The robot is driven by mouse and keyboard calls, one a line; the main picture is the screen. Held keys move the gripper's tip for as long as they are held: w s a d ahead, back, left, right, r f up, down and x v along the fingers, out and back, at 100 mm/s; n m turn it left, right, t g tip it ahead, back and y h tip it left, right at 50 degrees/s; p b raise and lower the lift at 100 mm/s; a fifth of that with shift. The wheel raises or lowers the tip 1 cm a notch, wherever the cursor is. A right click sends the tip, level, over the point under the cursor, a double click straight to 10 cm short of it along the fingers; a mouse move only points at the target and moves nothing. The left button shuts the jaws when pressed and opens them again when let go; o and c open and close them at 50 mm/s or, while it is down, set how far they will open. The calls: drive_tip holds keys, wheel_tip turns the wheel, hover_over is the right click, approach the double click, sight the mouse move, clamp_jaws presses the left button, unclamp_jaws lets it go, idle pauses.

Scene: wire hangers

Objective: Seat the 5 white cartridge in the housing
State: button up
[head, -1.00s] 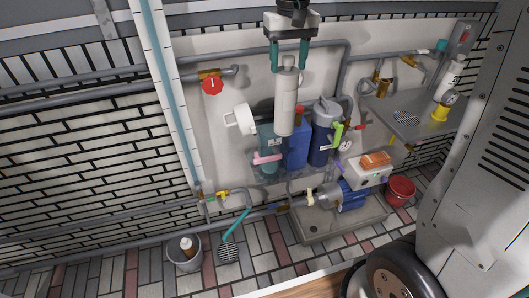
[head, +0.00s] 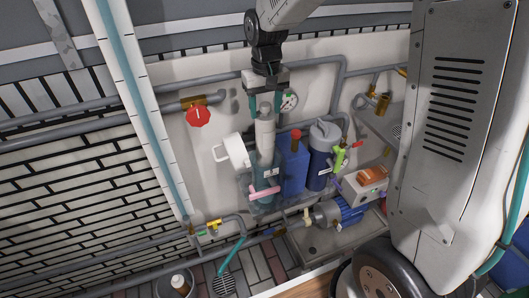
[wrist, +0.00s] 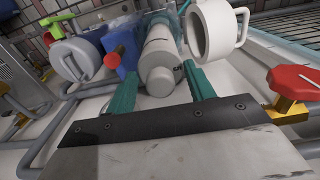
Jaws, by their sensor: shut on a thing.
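My gripper (head: 264,106), with teal fingers, is shut on the upper end of the white cartridge (head: 265,138). The cartridge hangs close to upright, and in the wrist view (wrist: 160,56) it lies between the fingers and points away. The clear teal housing (head: 256,182) is below it, left of the blue housing. The cartridge's lower end overlaps the top of the teal housing in the head view; I cannot tell whether it is inside the rim. A pink handle (head: 264,192) crosses the front of the teal housing.
A white cup-like part with a handle (head: 236,151) is close left of the cartridge. A blue block (head: 293,165) and a dark blue canister (head: 322,155) stand to the right. A red-handled valve (head: 198,116) is at upper left.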

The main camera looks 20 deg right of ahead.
sight(265, 151)
wheel_tip(265, 151, down, 16)
drive_tip(key=shift+f, duration=0.15)
idle(0.3)
drive_tip(key=shift+f, duration=0.1)
drive_tip(key=o, duration=1.3)
drive_tip(key=shift+o, duration=0.2)
